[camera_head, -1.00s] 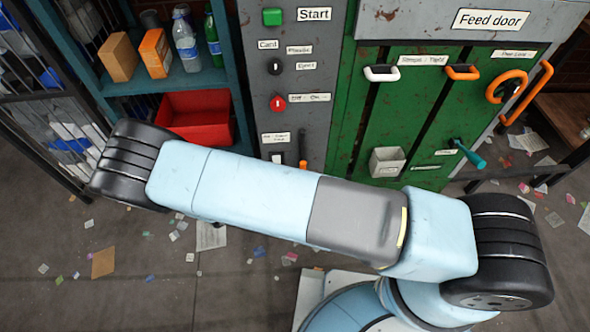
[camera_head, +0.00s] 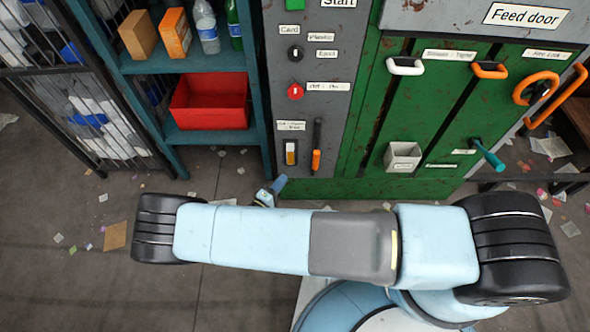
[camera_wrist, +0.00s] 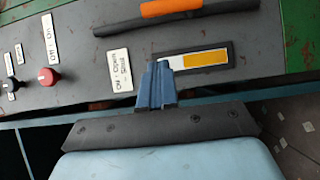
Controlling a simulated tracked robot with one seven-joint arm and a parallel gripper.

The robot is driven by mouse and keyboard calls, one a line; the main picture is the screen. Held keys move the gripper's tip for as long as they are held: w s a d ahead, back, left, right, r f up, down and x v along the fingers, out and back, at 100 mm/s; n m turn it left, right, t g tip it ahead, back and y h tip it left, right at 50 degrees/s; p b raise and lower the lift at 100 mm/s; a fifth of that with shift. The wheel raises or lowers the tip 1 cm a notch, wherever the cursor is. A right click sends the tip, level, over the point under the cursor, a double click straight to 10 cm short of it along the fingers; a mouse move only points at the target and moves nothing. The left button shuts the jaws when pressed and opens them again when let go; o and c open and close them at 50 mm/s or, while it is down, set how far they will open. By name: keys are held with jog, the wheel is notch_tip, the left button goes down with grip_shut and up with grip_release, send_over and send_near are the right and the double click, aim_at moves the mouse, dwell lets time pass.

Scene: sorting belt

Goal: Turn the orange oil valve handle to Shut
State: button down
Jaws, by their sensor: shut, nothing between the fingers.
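The oil valve handle (camera_head: 316,158) is a black lever with an orange grip, low on the grey panel. In the head view it hangs about upright, orange end down. In the wrist view the orange grip (camera_wrist: 170,7) and black bar cross the top. A small label (camera_wrist: 120,70) reading "Oil", "Open" and "Shut" is near a white-and-yellow indicator strip (camera_wrist: 200,60). My gripper (camera_head: 279,184) is shut and empty, below and left of the handle in the head view. Its blue fingertips (camera_wrist: 157,70) overlap the strip's end in the wrist view, apart from the handle.
A red knob (camera_head: 295,91) and a black knob (camera_head: 294,53) are higher on the panel. A shelf with a red bin (camera_head: 209,101) stands left. Green doors with a white handle (camera_head: 405,66), an orange handle (camera_head: 490,70) and a grey box (camera_head: 402,156) are right.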

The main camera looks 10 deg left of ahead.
aim_at(316, 156)
jog(key=s+d+x, duration=0.1)
jog(key=d+x, duration=0.1)
jog(key=x, duration=1)
jog(key=shift+w+d, duration=0.15)
jog(key=shift+d, duration=0.3)
jog(key=shift+a, duration=0.1)
